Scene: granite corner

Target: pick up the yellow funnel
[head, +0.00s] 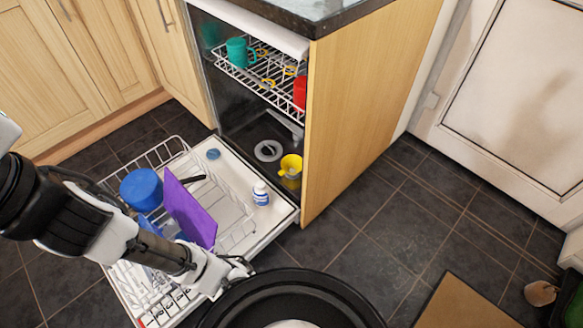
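The yellow funnel (291,163) sits low inside the open dishwasher, at the right of the tub floor near the side wall. It looks upright, with its wide mouth up; its lower part is in shadow. My gripper (240,267) is at the lower middle, over the near right part of the open dishwasher door (283,211). It is nearer to me than the funnel and well apart from it. Its fingers are small and dark here, so I cannot tell whether they are open or shut.
A wire rack on the door holds a blue round container (141,188) and a purple board (188,212). A blue-and-white bottle (261,193) stands between rack and funnel. The upper rack (262,75) with a teal mug (238,52) and red cup (300,92) overhangs. Right floor is mostly clear.

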